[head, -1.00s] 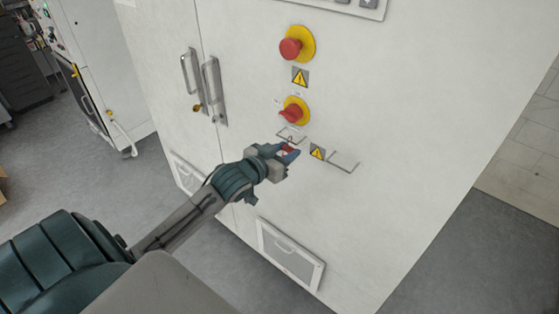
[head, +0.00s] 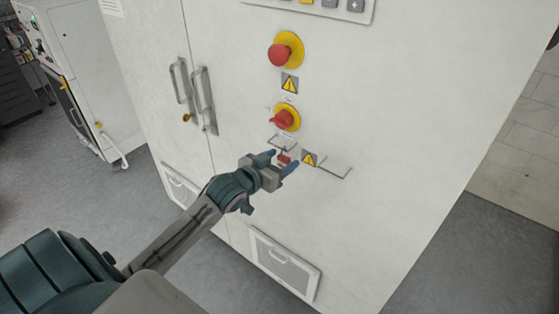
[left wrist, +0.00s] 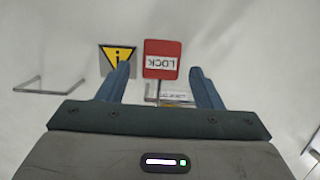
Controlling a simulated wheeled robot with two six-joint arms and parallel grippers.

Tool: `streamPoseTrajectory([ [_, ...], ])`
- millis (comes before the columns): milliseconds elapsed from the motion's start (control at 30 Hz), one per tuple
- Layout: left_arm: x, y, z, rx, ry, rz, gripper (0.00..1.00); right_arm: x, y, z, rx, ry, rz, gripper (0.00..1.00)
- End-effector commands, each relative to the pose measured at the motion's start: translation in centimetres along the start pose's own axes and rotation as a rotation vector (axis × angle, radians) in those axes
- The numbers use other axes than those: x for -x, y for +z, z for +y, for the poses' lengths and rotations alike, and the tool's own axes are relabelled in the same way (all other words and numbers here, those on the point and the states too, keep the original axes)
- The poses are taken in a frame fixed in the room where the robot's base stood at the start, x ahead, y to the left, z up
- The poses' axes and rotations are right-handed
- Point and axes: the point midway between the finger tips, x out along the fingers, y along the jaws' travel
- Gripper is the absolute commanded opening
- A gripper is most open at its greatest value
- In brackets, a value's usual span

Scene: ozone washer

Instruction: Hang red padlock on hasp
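The red padlock (head: 284,159) is just below a thin grey wire hasp (head: 281,144) on the white cabinet front, under the lower red knob. In the left wrist view the padlock (left wrist: 161,52) shows its LOCK label upside down, with its grey shackle towards the hasp. The shackle seems to be on the hasp, but the exact contact is too small to tell. My left gripper (head: 283,160) is open, its blue fingers on either side of the padlock with visible gaps. It also shows in the left wrist view (left wrist: 158,76). My right gripper is out of view.
The lower red knob (head: 285,119) and an upper red button (head: 281,54) sit on yellow plates. A second wire bracket (head: 336,172) and a yellow warning sign (head: 309,158) are right of the padlock. Door handles (head: 203,101) stick out at left.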

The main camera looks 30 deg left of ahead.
Motion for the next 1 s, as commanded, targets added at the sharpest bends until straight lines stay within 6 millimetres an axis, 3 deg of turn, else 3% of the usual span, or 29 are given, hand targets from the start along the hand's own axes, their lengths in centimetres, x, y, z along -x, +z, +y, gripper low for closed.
streamPoseTrajectory([
  [367, 0.9, 0.2, -0.1, -0.003, 0.000, -0.002, 0.60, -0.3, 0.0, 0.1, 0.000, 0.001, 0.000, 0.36],
  [667, 5.3, 0.3, 0.0, -0.009, 0.001, -0.004, 0.60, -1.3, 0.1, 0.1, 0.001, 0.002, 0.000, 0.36],
  [1000, 9.4, 0.1, -0.1, -0.007, -0.002, -0.005, 0.60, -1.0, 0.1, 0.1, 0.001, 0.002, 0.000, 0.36],
])
